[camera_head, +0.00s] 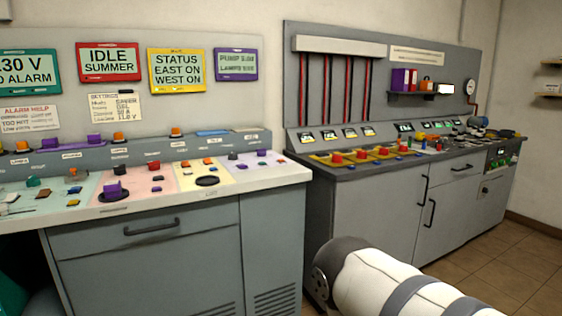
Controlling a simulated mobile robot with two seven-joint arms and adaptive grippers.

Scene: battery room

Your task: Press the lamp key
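The left console desk (130,216) has a sloped top with coloured zones full of small keys and knobs. I cannot tell which one is the lamp key, as the labels are too small to read. The purple-framed screen (236,64) above has a line that seems to read "LAMPS", but it is blurred. Below it, a lilac zone (246,176) at the desk's right end holds a dark knob (233,155) and small blue and purple keys. Neither gripper is in view. A white and grey arm link of mine shows at the bottom right.
A second console (372,210) stands to the right, with red buttons (337,157) on yellow plates and several small lit screens. Wall screens read "IDLE SUMMER" (110,62) and "STATUS EAST ON WEST ON" (177,71). Tiled floor (515,262) is clear at the right.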

